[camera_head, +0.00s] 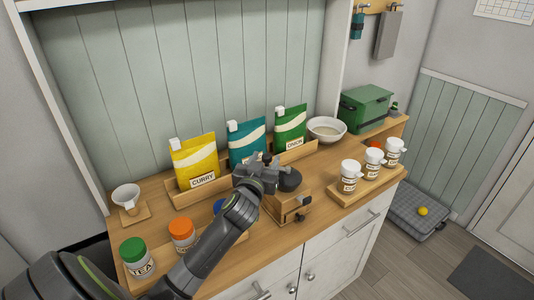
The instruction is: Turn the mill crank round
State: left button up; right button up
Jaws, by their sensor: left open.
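The crank is not clearly visible; the dark gripper covers that part. I cannot tell whether the fingers touch it. My right gripper is not in view.
Curry (194,160), teal (246,143) and onion (290,127) pouches stand behind on wooden holders. Tea (138,258) and orange-lidded (182,235) jars are front left. White jars (349,177) on a tray, a bowl (326,129) and a green box (365,107) are right.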

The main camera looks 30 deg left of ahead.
pick_arm(q)
jog(key=shift+x, duration=1.2)
grip_shut()
